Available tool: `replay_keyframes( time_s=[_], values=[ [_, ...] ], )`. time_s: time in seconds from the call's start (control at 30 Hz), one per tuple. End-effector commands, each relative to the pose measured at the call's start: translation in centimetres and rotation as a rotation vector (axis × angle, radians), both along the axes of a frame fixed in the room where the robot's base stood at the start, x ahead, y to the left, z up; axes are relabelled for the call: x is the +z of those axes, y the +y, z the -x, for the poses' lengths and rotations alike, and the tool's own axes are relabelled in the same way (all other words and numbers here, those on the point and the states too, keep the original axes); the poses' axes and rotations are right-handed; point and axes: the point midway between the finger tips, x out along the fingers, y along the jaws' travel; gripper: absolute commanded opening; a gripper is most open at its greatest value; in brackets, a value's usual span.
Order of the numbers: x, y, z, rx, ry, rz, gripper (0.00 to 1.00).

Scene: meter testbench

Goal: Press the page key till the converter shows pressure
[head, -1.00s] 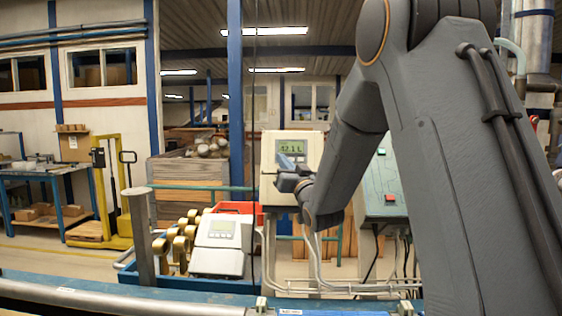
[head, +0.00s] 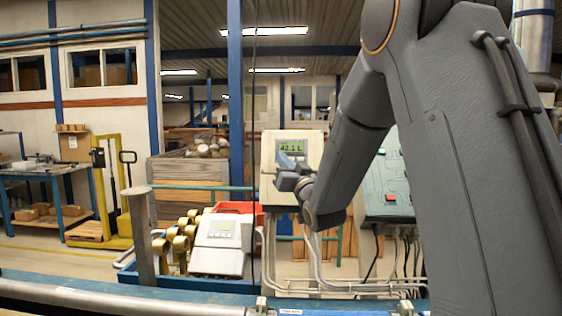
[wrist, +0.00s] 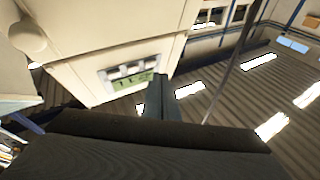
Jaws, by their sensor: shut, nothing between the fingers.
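The converter (head: 312,150) is a cream box on a stand, with a small green display that seems to read 42.1 with a unit like L. In the wrist view the gripper tip (wrist: 158,80) is beside the end of the display and keys. I cannot tell whether it touches. In the head view it hides the keys.
Below left are a second grey meter (head: 220,245), a red bin (head: 235,208) and several brass-coloured fittings. A blue bench edge runs along the front.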

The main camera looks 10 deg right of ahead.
Motion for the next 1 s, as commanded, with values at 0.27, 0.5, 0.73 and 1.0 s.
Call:
replay_keyframes(
  time_s=[0.27,0.5,0.73,1.0],
  values=[
    [-0.06,-0.02,-0.04,0.000,0.000,0.000,0.00],
    [-0.34,-0.22,-0.66,0.000,0.001,0.000,0.00],
    [-0.23,-0.25,-0.74,0.000,0.000,0.000,0.00],
    [-0.28,-0.28,-0.81,0.000,0.000,0.000,0.00]
  ],
)
